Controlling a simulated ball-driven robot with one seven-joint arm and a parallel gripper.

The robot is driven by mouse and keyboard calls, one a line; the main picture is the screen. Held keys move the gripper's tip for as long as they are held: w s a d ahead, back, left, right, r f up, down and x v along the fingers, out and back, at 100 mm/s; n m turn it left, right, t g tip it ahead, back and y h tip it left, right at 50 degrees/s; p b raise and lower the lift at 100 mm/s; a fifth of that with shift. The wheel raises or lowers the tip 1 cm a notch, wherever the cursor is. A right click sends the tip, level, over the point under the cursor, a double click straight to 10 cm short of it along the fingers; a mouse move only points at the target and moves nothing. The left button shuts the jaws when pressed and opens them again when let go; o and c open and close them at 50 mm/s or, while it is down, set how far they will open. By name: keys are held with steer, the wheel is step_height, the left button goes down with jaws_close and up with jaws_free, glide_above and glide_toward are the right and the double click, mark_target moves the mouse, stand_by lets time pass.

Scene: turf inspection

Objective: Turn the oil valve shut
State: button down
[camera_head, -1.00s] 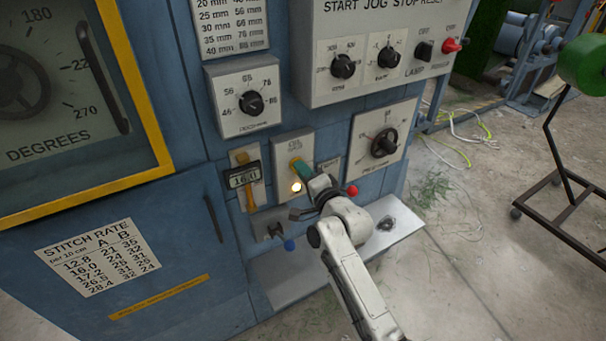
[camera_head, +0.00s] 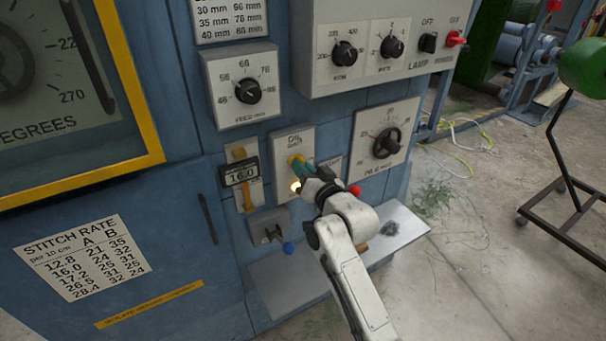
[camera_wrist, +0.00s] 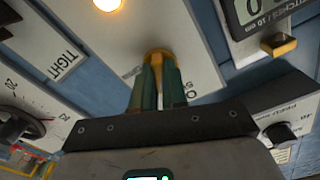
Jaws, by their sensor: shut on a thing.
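The oil valve is a small brass fitting (camera_head: 294,160) on a pale panel (camera_head: 281,159) marked OIL, on the front of the blue machine. Its smaller lettering is unreadable. It shows in the wrist view as a brass end (camera_wrist: 157,54) between my green fingertips. My gripper (camera_head: 301,169) is shut on it, reaching in from the lower right. My fingers (camera_wrist: 158,84) cover most of the valve, so its angle cannot be told.
A lit lamp (camera_head: 296,186) sits just below the valve. A counter reading 16.0 (camera_head: 240,173) is at left. A blue-knobbed lever (camera_head: 288,248) is below, a red knob (camera_head: 354,190) at right. A grey shelf (camera_head: 290,283) juts out underneath.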

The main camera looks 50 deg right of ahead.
steer(key=shift+f+n+b, duration=0.15)
steer(key=shift+n+b, duration=0.75)
steer(key=shift+n, duration=1.3)
steer(key=c, duration=1.2)
jaws_free()
steer(key=shift+o, duration=0.2)
steer(key=shift+s, duration=0.1)
steer(key=v, duration=1)
steer(key=shift+s+b, duration=0.35)
steer(key=shift+a, duration=0.1)
